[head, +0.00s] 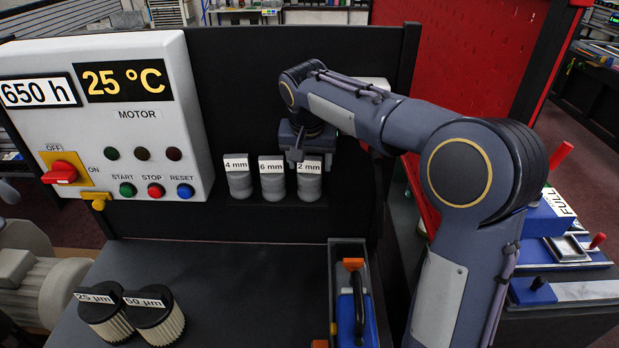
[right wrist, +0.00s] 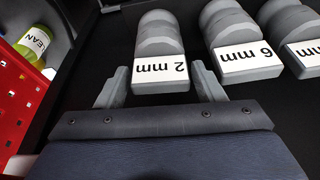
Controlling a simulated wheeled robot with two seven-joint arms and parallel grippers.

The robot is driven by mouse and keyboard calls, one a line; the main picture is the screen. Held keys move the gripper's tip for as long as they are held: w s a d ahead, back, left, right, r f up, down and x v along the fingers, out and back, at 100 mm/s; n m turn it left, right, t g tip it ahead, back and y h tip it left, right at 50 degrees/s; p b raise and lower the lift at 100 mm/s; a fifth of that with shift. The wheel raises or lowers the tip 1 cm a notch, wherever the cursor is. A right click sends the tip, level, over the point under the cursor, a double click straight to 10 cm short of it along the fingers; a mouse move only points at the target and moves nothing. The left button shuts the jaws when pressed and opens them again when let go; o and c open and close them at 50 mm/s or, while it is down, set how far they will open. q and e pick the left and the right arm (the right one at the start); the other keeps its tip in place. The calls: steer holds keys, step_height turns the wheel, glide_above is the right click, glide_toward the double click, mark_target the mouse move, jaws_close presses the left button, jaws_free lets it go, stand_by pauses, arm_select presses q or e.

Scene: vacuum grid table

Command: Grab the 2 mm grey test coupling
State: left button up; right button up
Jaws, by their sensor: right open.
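Whether the fingers touch the coupling I cannot tell. My left gripper is not in view.
The 6 mm coupling (head: 272,180) and the 4 mm coupling (head: 238,180) stand close on the left. The motor control box (head: 110,115) is further left. Two filters (head: 155,318) and a grey bin (head: 347,242) are lower down. A red perforated panel (head: 450,50) is at right.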

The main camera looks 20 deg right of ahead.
steer(key=shift+x, duration=1.3)
steer(key=c, duration=0.9)
steer(key=shift+r, duration=0.2)
